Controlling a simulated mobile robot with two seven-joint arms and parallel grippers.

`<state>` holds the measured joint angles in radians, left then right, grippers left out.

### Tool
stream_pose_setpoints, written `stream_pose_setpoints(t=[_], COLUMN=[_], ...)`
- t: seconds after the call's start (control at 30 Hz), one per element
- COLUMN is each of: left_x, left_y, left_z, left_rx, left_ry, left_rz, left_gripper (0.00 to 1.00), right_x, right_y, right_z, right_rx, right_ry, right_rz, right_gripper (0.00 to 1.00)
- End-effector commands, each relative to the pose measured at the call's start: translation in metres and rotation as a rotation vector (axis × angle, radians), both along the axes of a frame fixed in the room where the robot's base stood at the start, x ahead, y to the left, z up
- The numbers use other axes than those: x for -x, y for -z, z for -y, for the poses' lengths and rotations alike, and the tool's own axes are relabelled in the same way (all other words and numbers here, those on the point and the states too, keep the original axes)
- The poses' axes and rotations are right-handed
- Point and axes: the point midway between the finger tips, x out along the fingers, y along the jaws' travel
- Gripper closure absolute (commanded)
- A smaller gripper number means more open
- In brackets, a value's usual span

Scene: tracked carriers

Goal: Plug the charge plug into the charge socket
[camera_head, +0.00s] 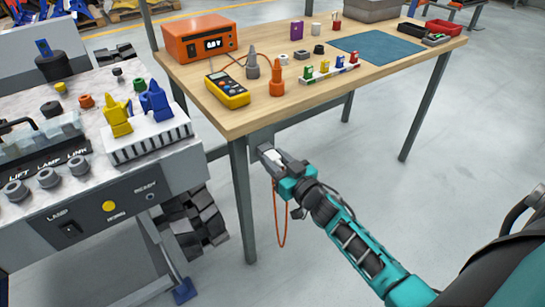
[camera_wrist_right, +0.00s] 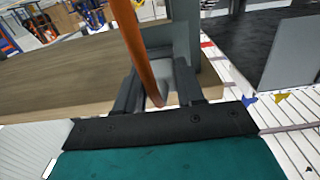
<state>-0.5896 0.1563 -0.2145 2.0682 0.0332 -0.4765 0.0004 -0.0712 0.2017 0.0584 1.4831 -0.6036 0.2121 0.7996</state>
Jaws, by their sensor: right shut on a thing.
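My right gripper (camera_head: 270,156) is in front of the wooden table's near edge, shut on a small pale grey thing, seemingly the charge plug (camera_head: 275,154). An orange cable (camera_head: 279,225) hangs in a loop below it. In the right wrist view the plug (camera_wrist_right: 163,92) is between the two dark fingers, partly hidden by the orange cable (camera_wrist_right: 138,48) crossing in front. I cannot single out the charge socket; the grey carrier panel (camera_head: 125,190) at the left has several round fittings and a small round port (camera_head: 150,197) under READY. My left gripper is not in view.
The wooden table (camera_head: 330,95) bears an orange box with a display (camera_head: 199,38), a yellow meter (camera_head: 228,89), grey and orange cone-shaped pieces and a blue mat (camera_head: 376,47). A table leg (camera_head: 242,200) stands between the carrier and my right arm. Floor at the right is clear.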

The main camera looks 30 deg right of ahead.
Motion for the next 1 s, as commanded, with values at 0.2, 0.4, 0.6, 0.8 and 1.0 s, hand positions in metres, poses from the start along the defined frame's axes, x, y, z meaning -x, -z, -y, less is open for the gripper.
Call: stream_pose_setpoints(t=[0.2,0.4,0.6,0.8,1.0], left_x=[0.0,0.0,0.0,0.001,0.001], left_y=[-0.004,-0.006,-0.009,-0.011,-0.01], left_z=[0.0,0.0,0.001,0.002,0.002], left_rx=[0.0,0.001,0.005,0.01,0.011], left_ry=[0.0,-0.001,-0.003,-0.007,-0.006], left_rz=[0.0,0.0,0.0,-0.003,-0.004], left_gripper=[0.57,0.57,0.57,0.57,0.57], right_x=[0.007,0.015,0.022,0.027,0.028], right_y=[0.0,0.0,0.0,0.0,0.0], right_z=[0.0,0.001,0.002,0.002,0.002], right_rx=[-0.001,-0.001,-0.001,-0.001,-0.001], right_ry=[-0.001,-0.001,0.0,0.0,0.0], right_rz=[0.0,0.0,-0.001,0.001,0.001], right_gripper=[0.96,0.96,0.96,0.96,0.96])
